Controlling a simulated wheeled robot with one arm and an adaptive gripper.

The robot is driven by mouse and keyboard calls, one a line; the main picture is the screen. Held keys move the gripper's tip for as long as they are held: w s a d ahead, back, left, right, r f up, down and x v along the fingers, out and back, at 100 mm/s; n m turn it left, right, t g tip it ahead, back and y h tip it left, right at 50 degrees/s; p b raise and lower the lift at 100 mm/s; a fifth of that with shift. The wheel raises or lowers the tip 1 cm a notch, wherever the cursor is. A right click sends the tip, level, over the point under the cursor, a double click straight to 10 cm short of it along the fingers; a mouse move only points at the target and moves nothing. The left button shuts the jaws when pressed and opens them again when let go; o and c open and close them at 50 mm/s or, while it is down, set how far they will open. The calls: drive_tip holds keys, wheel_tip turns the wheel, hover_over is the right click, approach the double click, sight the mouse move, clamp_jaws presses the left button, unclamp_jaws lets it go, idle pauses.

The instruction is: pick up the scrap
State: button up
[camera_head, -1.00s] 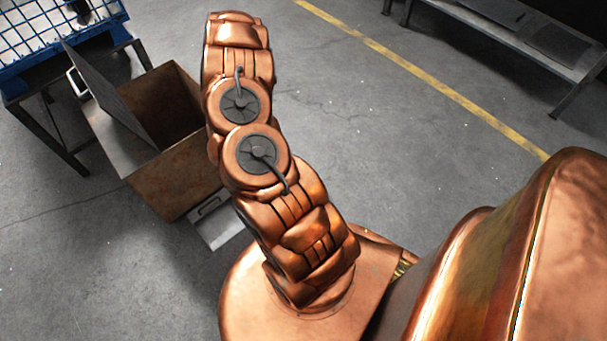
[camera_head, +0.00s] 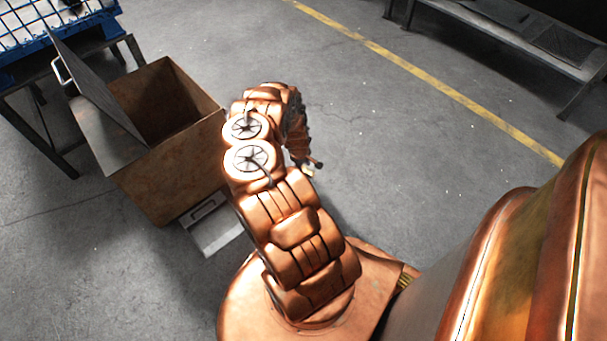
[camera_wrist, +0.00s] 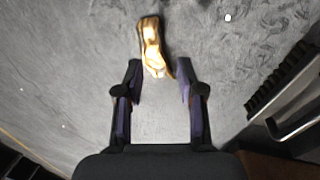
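The scrap (camera_wrist: 152,45) is a small, elongated piece glowing orange and white, lying on the grey floor in the upper middle of the wrist view. My gripper (camera_wrist: 160,64) is open with its two dark fingers spread. The lower end of the scrap shows between the fingertips, and its upper part extends beyond them. I cannot tell how far the fingertips are above the floor. In the head view my arm is bent over the floor, and I cannot make out the scrap or the finger opening there.
A rusty open box (camera_head: 160,185) with a raised lid (camera_head: 95,85) stands left of my arm, with a pale metal plate (camera_head: 215,235) at its base. A table (camera_head: 50,150) with a blue wire crate (camera_head: 50,35) is at upper left. Floor right of my arm is clear.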

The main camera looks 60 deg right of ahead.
sight(307, 173)
drive_tip(key=f+b, duration=0.1)
drive_tip(key=f, duration=0.1)
drive_tip(key=d+f+b, duration=0.1)
drive_tip(key=f, duration=0.1)
drive_tip(key=f+b, duration=0.1)
drive_tip(key=f, duration=0.1)
drive_tip(key=shift+s+d+f, duration=0.15)
drive_tip(key=shift+s+d, duration=0.05)
drive_tip(key=shift+s, duration=0.2)
clamp_jaws()
